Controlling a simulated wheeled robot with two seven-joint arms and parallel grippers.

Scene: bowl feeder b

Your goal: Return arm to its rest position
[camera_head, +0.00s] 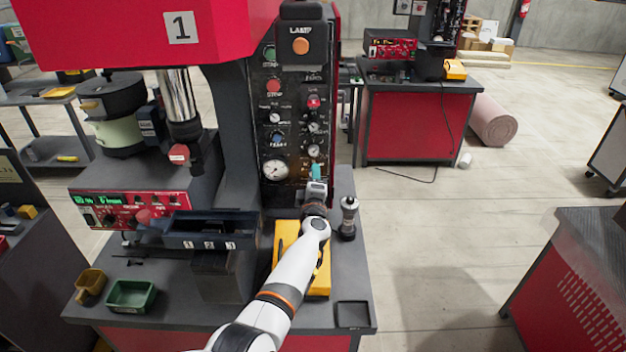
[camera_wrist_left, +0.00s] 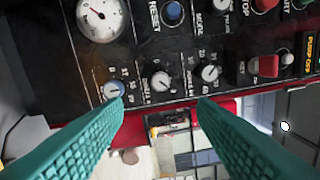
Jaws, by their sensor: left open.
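My left arm reaches up from the bottom of the head view, over a yellow case (camera_head: 318,270), to the machine's black control panel (camera_head: 268,130). My left gripper (camera_head: 318,172) is in front of the lower right part of the panel. In the left wrist view its two teal fingers (camera_wrist_left: 162,102) are wide apart with nothing between them. The panel's pressure gauge (camera_wrist_left: 103,16), a blue knob (camera_wrist_left: 173,11), several small dials and a red switch (camera_wrist_left: 266,66) show beyond the fingers. I cannot tell whether a fingertip touches the panel. My right gripper is not in view.
A dark tray (camera_head: 210,228), a green bin (camera_head: 131,296), a yellow bin (camera_head: 90,286) and a small black tray (camera_head: 353,314) are on the bench. Open floor (camera_head: 440,240) lies to the right.

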